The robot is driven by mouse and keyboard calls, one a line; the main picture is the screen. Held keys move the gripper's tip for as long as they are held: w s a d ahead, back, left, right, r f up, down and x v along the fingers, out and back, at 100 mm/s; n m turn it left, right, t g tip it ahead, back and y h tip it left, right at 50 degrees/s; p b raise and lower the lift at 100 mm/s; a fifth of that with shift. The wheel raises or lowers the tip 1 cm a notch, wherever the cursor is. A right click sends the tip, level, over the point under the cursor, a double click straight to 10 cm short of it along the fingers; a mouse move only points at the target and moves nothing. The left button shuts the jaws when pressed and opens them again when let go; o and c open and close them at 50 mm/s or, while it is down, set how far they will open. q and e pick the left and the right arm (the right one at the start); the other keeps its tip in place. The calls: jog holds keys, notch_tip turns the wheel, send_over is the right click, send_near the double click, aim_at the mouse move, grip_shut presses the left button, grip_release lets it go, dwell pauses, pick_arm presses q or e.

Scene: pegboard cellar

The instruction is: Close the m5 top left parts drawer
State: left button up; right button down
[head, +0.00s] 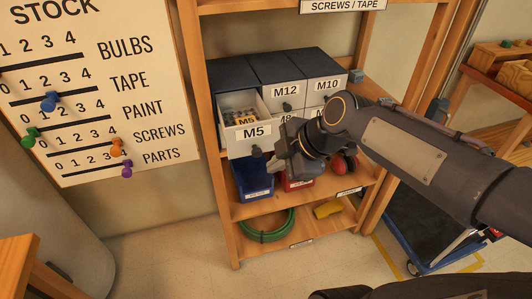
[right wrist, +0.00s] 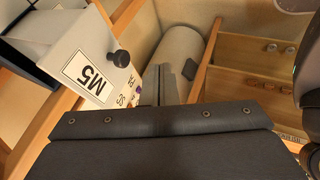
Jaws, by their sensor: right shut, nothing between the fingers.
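The M5 parts drawer (head: 236,143) is the top left one in the cabinet (head: 223,72) and is pulled out, with small hardware showing inside. Its pale front bears an M5 label and a dark knob (head: 256,151). In the right wrist view, the drawer front (right wrist: 70,50) and its knob (right wrist: 122,58) show at the upper left, tilted. My right gripper (head: 278,165) is shut and empty, just right of the knob in the head view. I cannot tell whether it touches the drawer. My left gripper is not in view.
M12 (head: 284,93) and M10 (head: 326,86) drawers sit flush beside it; my right arm partly hides lower drawers. Below are a blue bin (head: 253,180), a red bin (head: 297,184) and a green hose coil (head: 268,236). A wooden shelf post (head: 207,120) stands left of the drawer.

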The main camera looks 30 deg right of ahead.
aim_at(248, 114)
jog(key=w, duration=0.2)
jog(key=w+f+p, duration=0.1)
jog(key=w, duration=0.1)
jog(key=shift+w+d+f, duration=0.1)
jog(key=shift+w+d, duration=0.05)
jog(key=shift+w, duration=0.2)
jog(key=w+d, duration=0.1)
jog(key=w, duration=0.4)
jog(key=w+d, duration=0.1)
jog(key=w, duration=0.4)
jog(key=w+d, duration=0.1)
jog(key=w, duration=0.4)
jog(key=shift+d, duration=0.3)
jog(key=shift+w, duration=0.2)
jog(key=shift+d, duration=0.1)
jog(key=shift+b, duration=0.3)
